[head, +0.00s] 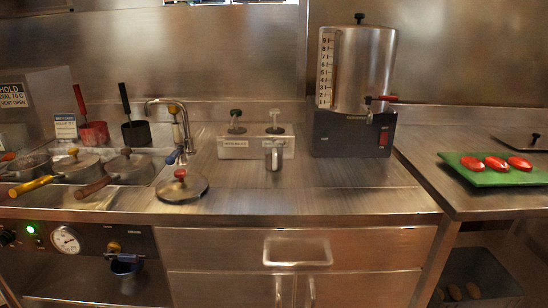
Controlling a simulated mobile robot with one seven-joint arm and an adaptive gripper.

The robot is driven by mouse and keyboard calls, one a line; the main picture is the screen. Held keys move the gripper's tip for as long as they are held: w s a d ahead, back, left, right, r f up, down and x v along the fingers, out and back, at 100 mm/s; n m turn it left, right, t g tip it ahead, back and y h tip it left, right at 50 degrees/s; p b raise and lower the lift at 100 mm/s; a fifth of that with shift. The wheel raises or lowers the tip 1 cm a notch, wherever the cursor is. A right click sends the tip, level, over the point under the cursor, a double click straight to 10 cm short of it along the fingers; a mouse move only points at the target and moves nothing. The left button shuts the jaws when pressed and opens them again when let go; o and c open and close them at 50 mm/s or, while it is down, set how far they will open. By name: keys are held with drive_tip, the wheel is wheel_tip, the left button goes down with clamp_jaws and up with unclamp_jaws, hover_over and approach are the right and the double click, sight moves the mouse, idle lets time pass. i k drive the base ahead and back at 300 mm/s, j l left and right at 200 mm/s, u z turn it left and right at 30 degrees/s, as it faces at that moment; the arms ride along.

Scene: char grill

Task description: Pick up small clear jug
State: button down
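A small jug (273,156) stands upright on the steel counter (310,200), near the middle of the head view. It looks clear or greyish and blends with the metal behind it. I cannot tell whether the two touch. Its handle is too small to make out clearly. My gripper and arm are not in view.
A tall steel urn (362,70) with a red-handled tap stands right of the jug. A round lid (182,187) lies to its left, beside pots with handles (75,165) and a faucet (180,115). A green board (490,172) holds red items. The counter before the jug is clear.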

sight(273, 147)
drive_tip(key=u, duration=1.35)
drive_tip(key=z, duration=1.35)
drive_tip(key=i+l, duration=0.15)
drive_tip(key=l, duration=0.3)
drive_tip(key=i+l, duration=0.1)
drive_tip(key=l, duration=0.35)
drive_tip(key=i+l+u, duration=0.1)
drive_tip(key=l, duration=0.35)
drive_tip(key=i+l, duration=0.15)
drive_tip(key=l, duration=0.3)
drive_tip(key=i+l+u, duration=0.1)
drive_tip(key=l, duration=0.35)
drive_tip(key=i+l, duration=0.25)
drive_tip(key=l, duration=0.1)
